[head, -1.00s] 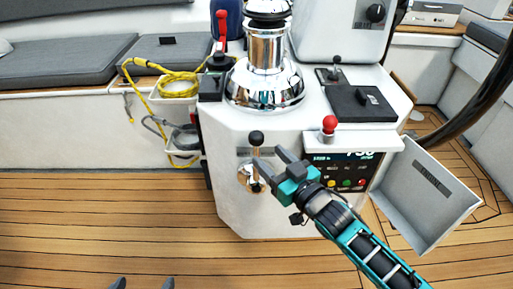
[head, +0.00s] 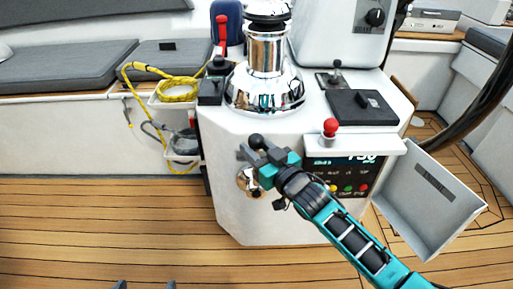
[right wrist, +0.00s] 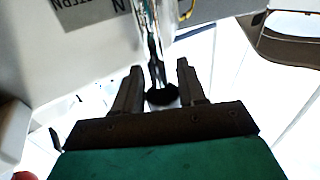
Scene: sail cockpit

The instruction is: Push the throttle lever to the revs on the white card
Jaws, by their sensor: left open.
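My right gripper (head: 251,149) is at the black-knobbed lever (head: 257,141) on the front of the white pedestal. In the right wrist view its two fingers stand apart, with a black knob (right wrist: 162,96) and shiny metal between them; contact is unclear. A grey label beside it shows "N" and part of a word ending "TERN". A red-knobbed lever (head: 330,127) stands on the shelf over a display (head: 345,162) with large, partly hidden digits. I cannot tell which lever is the throttle, nor make out a white card. My left gripper (head: 146,285) shows only two fingertips, apart, at the bottom edge.
A chrome winch (head: 265,80) stands on the pedestal. An open grey box or flap (head: 425,205) juts out on the right. Yellow rope (head: 175,90) hangs on the left. The wooden deck (head: 100,225) at front left is clear.

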